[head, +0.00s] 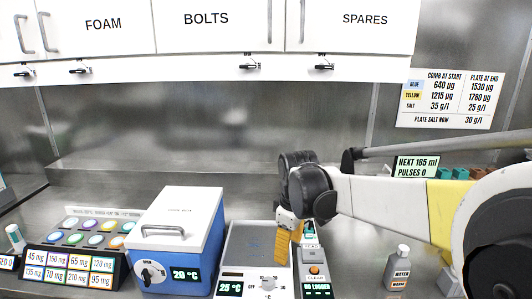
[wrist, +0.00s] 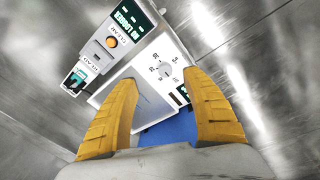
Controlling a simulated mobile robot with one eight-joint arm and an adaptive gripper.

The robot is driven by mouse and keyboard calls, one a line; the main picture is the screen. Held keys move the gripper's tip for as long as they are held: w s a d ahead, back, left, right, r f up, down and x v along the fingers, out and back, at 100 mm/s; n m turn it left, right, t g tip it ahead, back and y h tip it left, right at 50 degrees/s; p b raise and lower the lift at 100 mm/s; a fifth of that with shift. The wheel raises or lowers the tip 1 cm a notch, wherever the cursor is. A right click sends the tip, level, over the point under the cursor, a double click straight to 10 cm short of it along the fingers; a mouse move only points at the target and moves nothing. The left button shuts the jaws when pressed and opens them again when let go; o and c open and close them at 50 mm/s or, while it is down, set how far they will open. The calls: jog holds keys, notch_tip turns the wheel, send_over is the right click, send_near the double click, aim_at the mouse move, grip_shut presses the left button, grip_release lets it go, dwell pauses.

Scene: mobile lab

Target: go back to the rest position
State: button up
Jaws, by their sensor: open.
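My gripper (head: 284,256) points down over the right part of a grey-white hotplate (head: 245,245), whose display reads 25 °C. In the wrist view my gripper (wrist: 162,78) has its two yellow fingers wide apart, with nothing held between them. The hotplate's dial panel (wrist: 150,68) shows beyond the fingertips. I cannot tell how high the fingers are above it. My arm reaches in from the right in the head view and hides part of the counter.
A blue box with a white lid (head: 175,230) stands left of the hotplate. A logger with an orange button (head: 315,270) stands right of it. A water bottle (head: 398,281) is farther right. A rack of coloured caps (head: 75,250) is at left. Cabinets (head: 215,27) hang above.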

jog(key=s+d+r+m+t, duration=0.1)
jog(key=s+d+r+m, duration=0.25)
jog(key=s, duration=0.25)
jog(key=s+d+r+m+t, duration=0.2)
jog(key=s+d+m, duration=0.1)
jog(key=s+d, duration=0.25)
jog(key=s+d+f+m+t, duration=0.1)
jog(key=s+d+m, duration=0.1)
jog(key=s, duration=0.3)
jog(key=s+d+f+m+t, duration=0.1)
jog(key=s+d+f+m, duration=0.1)
jog(key=s, duration=0.4)
jog(key=shift+f+m+t, duration=0.2)
jog(key=shift+m+t, duration=0.1)
jog(key=shift+m, duration=0.45)
jog(key=shift+c, duration=0.2)
dwell(1.3)
